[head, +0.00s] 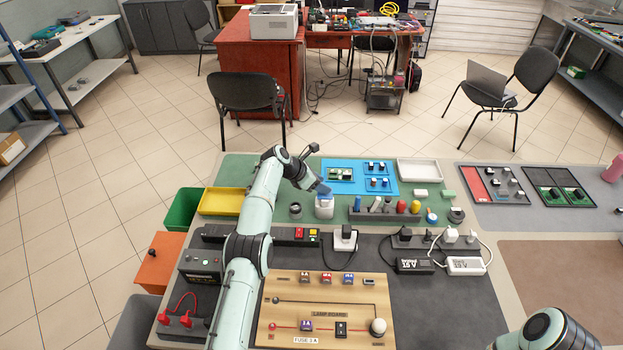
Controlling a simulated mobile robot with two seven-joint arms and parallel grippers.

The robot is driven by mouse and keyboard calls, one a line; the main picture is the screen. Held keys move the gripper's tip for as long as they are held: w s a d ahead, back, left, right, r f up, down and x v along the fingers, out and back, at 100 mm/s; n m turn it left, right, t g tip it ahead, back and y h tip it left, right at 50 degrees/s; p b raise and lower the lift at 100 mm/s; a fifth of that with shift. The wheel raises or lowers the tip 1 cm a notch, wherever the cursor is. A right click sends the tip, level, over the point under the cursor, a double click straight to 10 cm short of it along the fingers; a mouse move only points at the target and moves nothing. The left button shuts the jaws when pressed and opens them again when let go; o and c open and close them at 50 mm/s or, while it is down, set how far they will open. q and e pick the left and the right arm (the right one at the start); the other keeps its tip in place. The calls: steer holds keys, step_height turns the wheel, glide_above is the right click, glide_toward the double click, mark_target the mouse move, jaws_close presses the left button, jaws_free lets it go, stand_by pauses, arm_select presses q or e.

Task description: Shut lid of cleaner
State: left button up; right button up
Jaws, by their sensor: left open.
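A small white tub with blue on its upper part, which looks like the cleaner (324,211), stands upright on the green mat near the middle of the head view. My left gripper (319,187) is at the tub's top, tilted down towards it from the upper left. It is open and holds nothing that I can see. The gripper partly covers the top of the tub, so I cannot tell how the lid sits or whether the fingers touch it. My right arm shows only at the lower right edge; its gripper is out of view.
A black round item (295,210) stands just left of the tub. A yellow tray (222,202) is left.

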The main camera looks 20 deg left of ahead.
arm_select(q)
steer(key=b+v, duration=0.1)
steer(key=v, duration=1.2)
arm_select(e)
steer(key=shift+s+f, duration=0.9)
steer(key=shift+s, duration=0.25)
arm_select(q)
steer(key=shift+f, duration=0.1)
